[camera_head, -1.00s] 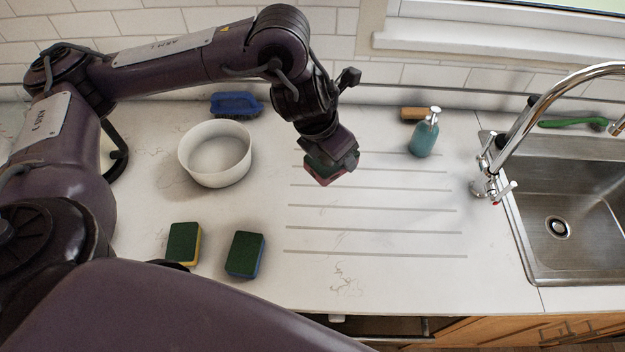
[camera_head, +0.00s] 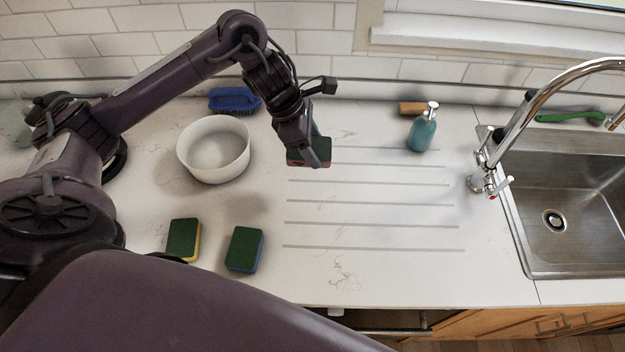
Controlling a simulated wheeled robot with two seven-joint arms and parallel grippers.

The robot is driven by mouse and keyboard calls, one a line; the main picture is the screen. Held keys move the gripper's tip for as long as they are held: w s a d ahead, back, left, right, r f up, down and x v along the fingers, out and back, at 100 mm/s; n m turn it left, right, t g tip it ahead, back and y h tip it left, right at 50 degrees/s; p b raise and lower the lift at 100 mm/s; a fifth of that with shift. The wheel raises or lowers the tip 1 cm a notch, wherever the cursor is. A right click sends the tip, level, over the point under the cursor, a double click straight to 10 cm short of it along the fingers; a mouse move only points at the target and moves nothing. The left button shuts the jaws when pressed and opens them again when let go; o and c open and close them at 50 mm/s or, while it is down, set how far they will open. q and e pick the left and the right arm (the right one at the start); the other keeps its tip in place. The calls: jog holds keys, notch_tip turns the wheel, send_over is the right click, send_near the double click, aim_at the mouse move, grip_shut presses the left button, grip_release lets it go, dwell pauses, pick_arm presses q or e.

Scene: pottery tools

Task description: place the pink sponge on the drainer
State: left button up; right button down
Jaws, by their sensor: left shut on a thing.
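The pink sponge (camera_head: 295,162) has a dark green top and a pink lower edge. My left gripper (camera_head: 312,155) is shut on it, and the fingers cover part of it. The drainer (camera_head: 370,205) is the set of grey grooves in the white counter. The sponge is over the drainer's back left corner. I cannot tell whether it touches the surface. My right gripper is not in the head view.
A white bowl (camera_head: 214,152) and a blue brush (camera_head: 234,99) stand left of the drainer. Two green-topped sponges, one yellow (camera_head: 184,239) and one blue (camera_head: 244,249), lie at the front left. A teal soap bottle (camera_head: 422,132) stands at the drainer's back right, near the sink (camera_head: 560,190).

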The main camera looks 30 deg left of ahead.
aim_at(293, 153)
pick_arm(q)
notch_tip(293, 153, down, 8)
jog(key=shift+d+r+b, duration=0.1)
jog(key=shift+r+b, duration=0.05)
jog(key=shift+b, duration=0.15)
jog(key=shift+f, duration=0.3)
jog(key=shift+f+p, duration=0.65)
jog(key=shift+f, duration=1.75)
jog(key=o, duration=0.8)
jog(key=shift+c, duration=0.2)
jog(key=b+v, duration=0.2)
jog(key=v, duration=0.2)
jog(key=shift+a+r, duration=0.2)
jog(key=shift+a, duration=0.1)
jog(key=v, duration=0.6)
jog(key=shift+r, duration=0.2)
jog(key=shift+s+a+r+b, duration=0.1)
jog(key=shift+s+r+b, duration=0.15)
jog(key=shift+r, duration=0.3)
